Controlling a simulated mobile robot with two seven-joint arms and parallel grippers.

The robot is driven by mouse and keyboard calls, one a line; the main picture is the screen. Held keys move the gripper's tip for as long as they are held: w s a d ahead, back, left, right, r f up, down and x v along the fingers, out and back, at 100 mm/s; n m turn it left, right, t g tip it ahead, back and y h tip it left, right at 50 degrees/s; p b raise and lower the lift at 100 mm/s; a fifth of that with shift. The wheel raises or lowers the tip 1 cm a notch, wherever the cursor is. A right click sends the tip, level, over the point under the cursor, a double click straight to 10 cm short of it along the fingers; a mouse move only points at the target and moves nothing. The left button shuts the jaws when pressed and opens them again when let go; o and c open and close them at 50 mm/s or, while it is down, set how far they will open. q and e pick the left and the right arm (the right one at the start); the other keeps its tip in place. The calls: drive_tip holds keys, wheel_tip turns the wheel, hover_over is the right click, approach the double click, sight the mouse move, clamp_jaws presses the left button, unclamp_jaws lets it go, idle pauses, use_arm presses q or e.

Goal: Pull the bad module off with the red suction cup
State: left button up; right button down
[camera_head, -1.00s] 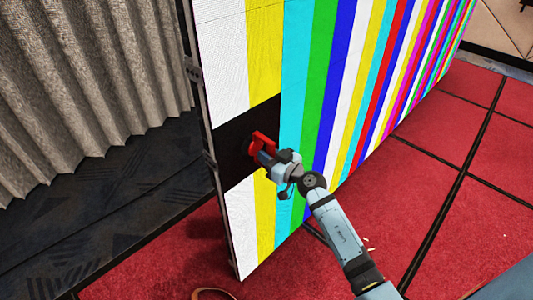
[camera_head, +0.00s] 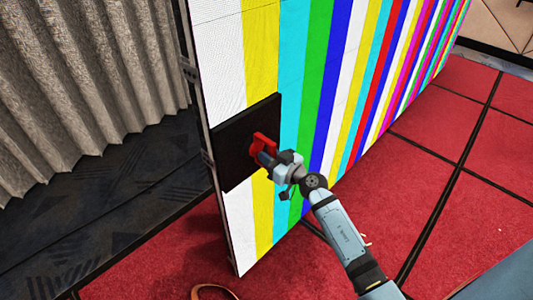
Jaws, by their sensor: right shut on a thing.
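The bad module (camera_head: 234,150) is a black square panel low at the near left edge of the striped video wall (camera_head: 262,215). It stands slightly proud of the lit face, and its thickness shows along its edges. The red suction cup (camera_head: 259,141) is against the module's front, right of its middle. My right gripper (camera_head: 269,158) is shut on the suction cup. Its fingers and the far side of the cup are partly hidden by each other. My left gripper is not in view.
A grey pleated curtain (camera_head: 85,80) hangs left of the wall, above a dark patterned floor (camera_head: 90,220). Red carpet tiles (camera_head: 450,150) with dark seams lie clear to the right. An orange-brown loop (camera_head: 213,289) lies at the bottom edge.

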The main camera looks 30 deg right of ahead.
drive_tip(key=p+v, duration=0.2)
drive_tip(key=v, duration=0.4)
drive_tip(key=shift+p, duration=0.3)
idle(0.8)
drive_tip(key=shift+s+d+r, duration=0.1)
drive_tip(key=shift+s+d, duration=0.05)
idle(0.4)
